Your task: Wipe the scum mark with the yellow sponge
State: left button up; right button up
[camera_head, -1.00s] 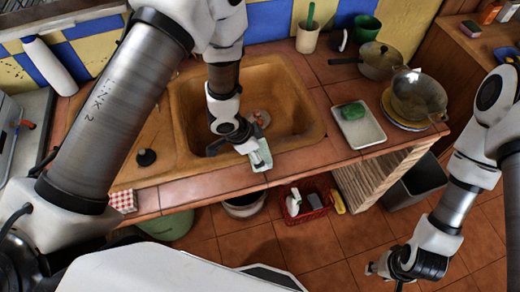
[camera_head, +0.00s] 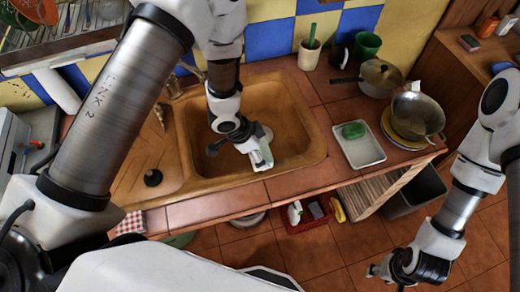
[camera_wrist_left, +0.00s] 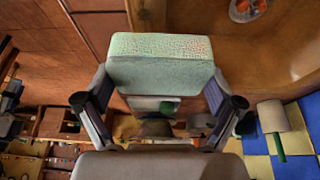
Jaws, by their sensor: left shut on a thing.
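My left gripper (camera_head: 255,152) is shut on a pale green, porous-looking block (camera_head: 266,153), sponge-like in shape. The block fills the space between the fingers in the left wrist view (camera_wrist_left: 160,62). It is above the front rim of the brown sink (camera_head: 304,152); whether it touches is unclear. A yellow item (camera_head: 338,209) lies low beside the red basket; I cannot tell whether it is a sponge. No scum mark can be made out; the gripper hides part of the basin. My right gripper (camera_head: 374,270) hangs low at the right, its fingers too small to read.
A white tray (camera_head: 371,156) with a green block (camera_head: 353,130) sits right of the sink. A black plug (camera_head: 153,177) lies left of the basin. The red basket (camera_head: 297,228) is below the counter.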

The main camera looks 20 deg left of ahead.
pick_arm(q)
jog(key=shift+r+p, duration=0.55)
jog(key=shift+r, duration=0.4)
jog(key=shift+s+r, duration=0.15)
